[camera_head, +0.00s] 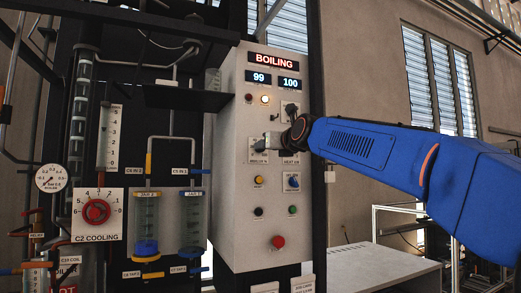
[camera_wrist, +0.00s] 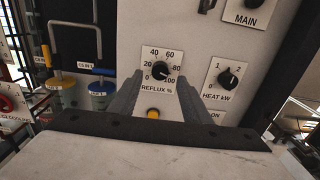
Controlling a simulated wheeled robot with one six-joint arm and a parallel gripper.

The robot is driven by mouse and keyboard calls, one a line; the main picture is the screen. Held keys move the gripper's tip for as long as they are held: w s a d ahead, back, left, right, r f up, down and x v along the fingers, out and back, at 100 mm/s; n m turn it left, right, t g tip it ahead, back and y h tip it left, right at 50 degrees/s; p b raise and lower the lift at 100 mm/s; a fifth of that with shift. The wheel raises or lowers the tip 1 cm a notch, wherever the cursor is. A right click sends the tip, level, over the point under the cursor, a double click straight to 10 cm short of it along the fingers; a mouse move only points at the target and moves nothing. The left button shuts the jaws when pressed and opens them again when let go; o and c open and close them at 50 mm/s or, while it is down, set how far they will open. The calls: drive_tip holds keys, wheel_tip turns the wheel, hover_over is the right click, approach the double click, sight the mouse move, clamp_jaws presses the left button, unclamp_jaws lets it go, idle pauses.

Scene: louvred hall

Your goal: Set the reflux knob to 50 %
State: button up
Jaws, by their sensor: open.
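The reflux knob (camera_wrist: 160,69) is a black knob on a white plate marked 0 to 100, labelled REFLUX %, in the wrist view. Its pointer is too small to read with certainty. My gripper (camera_wrist: 164,80) is open, with one grey finger on each side of the knob's plate in the picture; I see no clear contact. In the head view my gripper (camera_head: 271,143) is in front of the control panel (camera_head: 232,205) and hides the reflux knob.
The heat knob (camera_wrist: 228,78) sits close on the right, and the main switch (camera_wrist: 246,12) is above it. A yellow button (camera_wrist: 153,113) is just below the reflux plate. A red button (camera_head: 278,242) is low on the panel. Glass vessels (camera_head: 146,222) stand left.

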drive_tip(key=shift+x, duration=2.4)
clamp_jaws()
